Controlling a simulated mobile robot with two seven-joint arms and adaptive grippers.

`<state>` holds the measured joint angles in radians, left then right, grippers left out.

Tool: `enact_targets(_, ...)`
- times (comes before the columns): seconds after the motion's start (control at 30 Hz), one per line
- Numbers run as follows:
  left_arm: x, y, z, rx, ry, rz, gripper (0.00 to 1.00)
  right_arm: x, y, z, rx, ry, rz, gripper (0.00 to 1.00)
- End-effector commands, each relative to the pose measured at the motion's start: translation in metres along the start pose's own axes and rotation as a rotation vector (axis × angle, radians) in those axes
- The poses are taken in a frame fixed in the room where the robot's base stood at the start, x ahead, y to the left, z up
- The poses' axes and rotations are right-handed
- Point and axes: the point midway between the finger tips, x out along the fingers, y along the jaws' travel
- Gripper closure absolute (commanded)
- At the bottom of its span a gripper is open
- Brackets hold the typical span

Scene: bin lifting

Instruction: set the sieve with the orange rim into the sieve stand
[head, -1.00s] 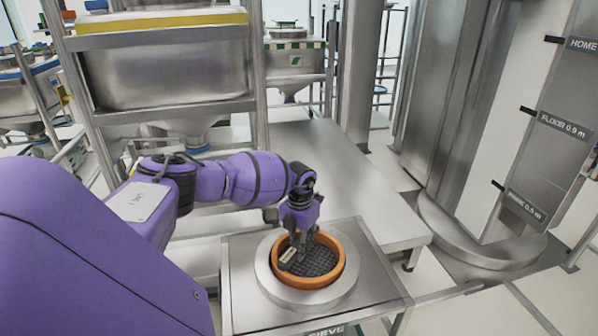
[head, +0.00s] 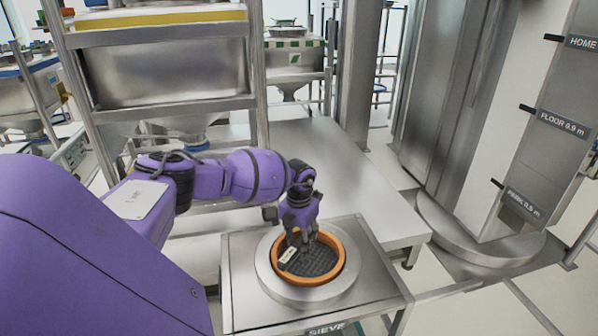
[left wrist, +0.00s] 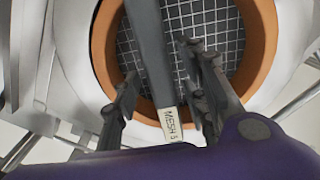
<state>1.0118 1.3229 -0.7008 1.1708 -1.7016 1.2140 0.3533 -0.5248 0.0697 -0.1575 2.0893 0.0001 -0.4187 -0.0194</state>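The sieve with the orange rim (head: 340,268) sits inside the pale round ring of the sieve stand (head: 378,285), looking about level. Its dark mesh and a small tag show in the head view. In the left wrist view the orange rim (left wrist: 262,45) surrounds the mesh, and a dark grey bar (left wrist: 148,45) crosses it, ending at a tag reading "MESH". My left gripper (head: 299,238) is just above the sieve. In the left wrist view its fingers (left wrist: 160,92) are apart, one on each side of the bar, with gaps showing. My right gripper is out of view.
A bare metal table (head: 350,175) stands behind the stand. A steel rack with a bin (head: 165,75) is at the back left. A tall metal column (head: 450,100) with height labels stands at the right.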

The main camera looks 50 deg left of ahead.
Motion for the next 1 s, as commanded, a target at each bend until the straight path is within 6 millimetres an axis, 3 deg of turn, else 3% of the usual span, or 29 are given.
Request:
enact_targets(0.3,-0.066,0.001,0.001,0.001,-0.005,0.002,0.6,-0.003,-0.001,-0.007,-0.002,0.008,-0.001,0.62)
enact_targets(0.5,-0.1,0.0,0.001,0.002,-0.002,0.001,0.6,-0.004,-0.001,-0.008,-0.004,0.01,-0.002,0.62)
enact_targets(0.7,-0.115,-0.001,0.0,0.001,-0.001,-0.001,0.6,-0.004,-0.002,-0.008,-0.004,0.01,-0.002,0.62)
enact_targets(1.0,-0.116,-0.001,0.0,0.001,-0.001,-0.001,0.6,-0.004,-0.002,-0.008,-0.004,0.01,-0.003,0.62)
